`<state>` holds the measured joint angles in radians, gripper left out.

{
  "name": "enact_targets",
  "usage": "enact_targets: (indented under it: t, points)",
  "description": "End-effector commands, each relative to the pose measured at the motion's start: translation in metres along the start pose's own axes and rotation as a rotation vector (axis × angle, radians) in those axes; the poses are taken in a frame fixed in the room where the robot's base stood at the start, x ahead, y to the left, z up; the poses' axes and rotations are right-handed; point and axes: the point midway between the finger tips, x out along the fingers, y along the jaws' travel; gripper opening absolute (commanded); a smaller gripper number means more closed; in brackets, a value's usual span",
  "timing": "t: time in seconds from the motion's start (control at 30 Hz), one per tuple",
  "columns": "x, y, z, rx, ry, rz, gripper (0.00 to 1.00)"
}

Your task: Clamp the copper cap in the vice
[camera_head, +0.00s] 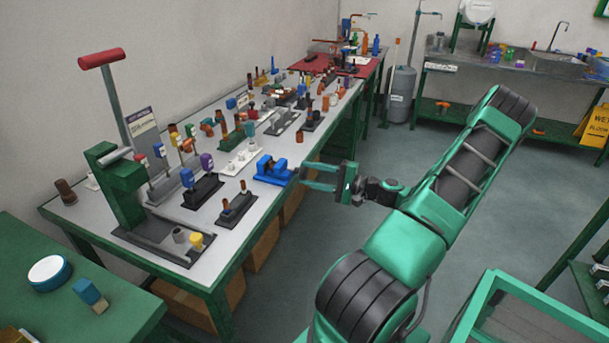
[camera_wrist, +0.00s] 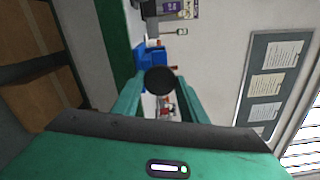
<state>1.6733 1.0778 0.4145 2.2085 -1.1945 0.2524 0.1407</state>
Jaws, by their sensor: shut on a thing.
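The blue vice (camera_head: 272,170) stands at the front edge of the long workbench. In the wrist view the vice (camera_wrist: 150,55) is just beyond the fingertips. My gripper (camera_head: 301,176) reaches in level from the right, its fingertips close to the vice's near end. In the wrist view a round dark knob (camera_wrist: 159,80) sits between the fingertips, in front of the vice, and my gripper is shut on it. A small copper-orange patch (camera_wrist: 154,31) shows at the top of the vice. I cannot tell whether it is the copper cap between the jaws.
Small holders and fittings crowd the workbench (camera_head: 225,226) on both sides of the vice. A green press (camera_head: 122,190) stands at its near end. A green table (camera_head: 130,305) is at the lower left. The floor (camera_head: 400,135) right of the workbench is clear.

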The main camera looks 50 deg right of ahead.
Motion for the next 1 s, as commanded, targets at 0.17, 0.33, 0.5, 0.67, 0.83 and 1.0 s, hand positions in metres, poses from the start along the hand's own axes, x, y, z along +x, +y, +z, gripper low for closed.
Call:
enact_targets:
  t: [0.17, 0.33, 0.5, 0.67, 0.83, 1.0]
  points:
    - [-0.0021, 0.0026, -0.0015, 0.002, 0.005, 0.006, 0.16]
    - [-0.0023, 0.0029, -0.0016, 0.002, 0.005, 0.007, 0.16]
    - [-0.0024, 0.0032, -0.0018, 0.051, 0.006, 0.007, 0.16]
    - [-0.0024, 0.0035, -0.0019, 0.191, 0.007, 0.007, 0.16]
    - [-0.0026, 0.0037, -0.0021, 0.249, 0.008, 0.008, 0.17]
    - [-0.0028, 0.0038, -0.0022, 0.248, 0.008, 0.008, 0.16]
